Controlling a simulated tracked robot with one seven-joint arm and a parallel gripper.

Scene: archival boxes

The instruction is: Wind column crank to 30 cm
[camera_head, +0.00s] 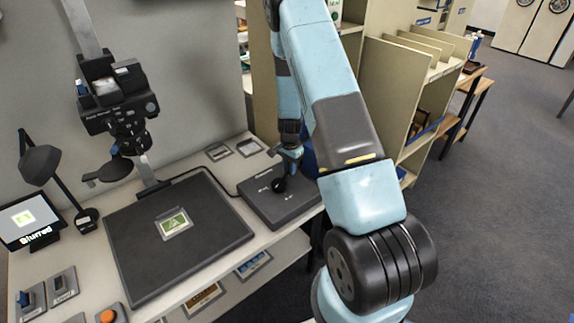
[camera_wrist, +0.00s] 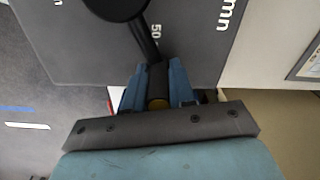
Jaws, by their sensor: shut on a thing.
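The crank (camera_head: 278,185) is a black round hub with an arm, on top of a dark grey box (camera_head: 300,205) at the right of the table. In the wrist view its arm (camera_wrist: 148,42) runs down to a handle between my fingers. My gripper (camera_head: 290,153) is shut on that handle; its blue fingers (camera_wrist: 158,88) flank it. The box face shows "50" and part of a word ending in "mn". The column (camera_head: 82,25) carries a black camera (camera_head: 120,95) above a dark baseboard (camera_head: 175,262). The current height reading cannot be made out.
A card (camera_head: 173,224) with a green picture lies on the baseboard. A small screen (camera_head: 30,220) reads "Blurred". A black lamp (camera_head: 42,165), small switches (camera_head: 62,285) and an orange button (camera_head: 108,316) are at the left. Shelving (camera_head: 395,80) stands behind my arm.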

